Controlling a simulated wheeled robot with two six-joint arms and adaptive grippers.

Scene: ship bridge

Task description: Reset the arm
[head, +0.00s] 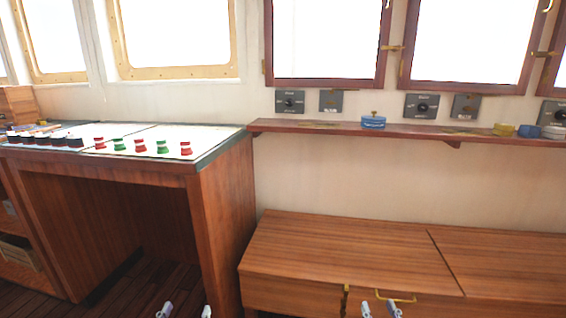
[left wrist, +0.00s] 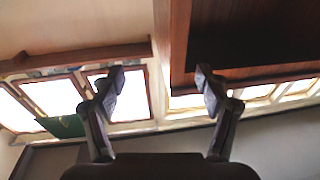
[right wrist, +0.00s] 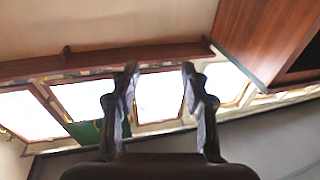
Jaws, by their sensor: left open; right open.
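My left gripper (head: 186,310) shows only its fingertips at the bottom edge of the head view, in front of the wooden console. In the left wrist view its two fingers (left wrist: 157,80) stand wide apart with nothing between them. My right gripper (head: 380,306) shows its fingertips at the bottom edge of the head view, in front of the wooden bench. In the right wrist view its fingers (right wrist: 159,75) are apart and empty. Both grippers are open and touch nothing that I can see. The rest of both arms is out of the head view.
A wooden console (head: 225,200) with red, green and black knobs stands at the left. A low wooden bench (head: 340,250) with brass fittings is at the right. A narrow wall shelf (head: 420,132) above it holds a blue round object (head: 373,122) and other small items.

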